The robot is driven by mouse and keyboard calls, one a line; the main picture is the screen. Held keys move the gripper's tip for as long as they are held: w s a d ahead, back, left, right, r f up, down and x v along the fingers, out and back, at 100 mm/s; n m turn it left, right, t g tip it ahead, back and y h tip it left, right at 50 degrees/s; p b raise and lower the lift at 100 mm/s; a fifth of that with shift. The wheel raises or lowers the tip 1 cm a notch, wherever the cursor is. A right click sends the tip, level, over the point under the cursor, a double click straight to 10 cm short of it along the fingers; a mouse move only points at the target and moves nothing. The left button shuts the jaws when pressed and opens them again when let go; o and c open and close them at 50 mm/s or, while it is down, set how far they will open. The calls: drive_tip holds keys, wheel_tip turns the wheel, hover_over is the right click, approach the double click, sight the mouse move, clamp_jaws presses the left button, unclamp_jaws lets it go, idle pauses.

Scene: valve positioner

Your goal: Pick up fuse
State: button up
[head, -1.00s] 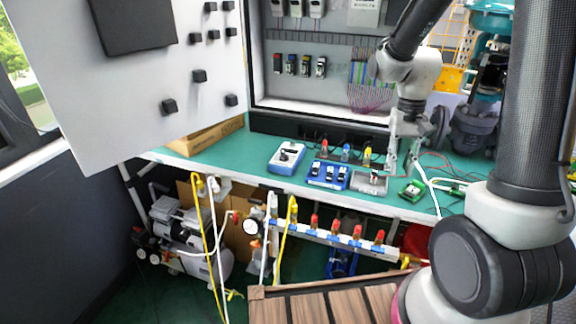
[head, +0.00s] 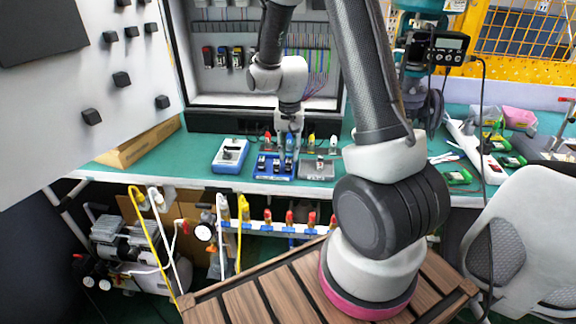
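My gripper (head: 288,154) points down at the right part of a blue holder (head: 262,174) on the green bench. The holder carries a few small dark-and-white pieces (head: 262,162), which may be the fuses; they are too small to tell for sure. The gripper partly covers the holder's right side. I cannot tell whether the fingers touch a piece or whether they are open.
A blue-and-white device (head: 230,156) stands left of the holder and a grey box (head: 316,170) right of it. Several coloured connectors stand behind. The open cabinet (head: 205,100) rises at the back. Green boards (head: 458,177) lie further right.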

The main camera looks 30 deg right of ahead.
drive_tip(key=shift+f, duration=0.9)
drive_tip(key=c, duration=0.4)
drive_tip(key=shift+c, duration=0.2)
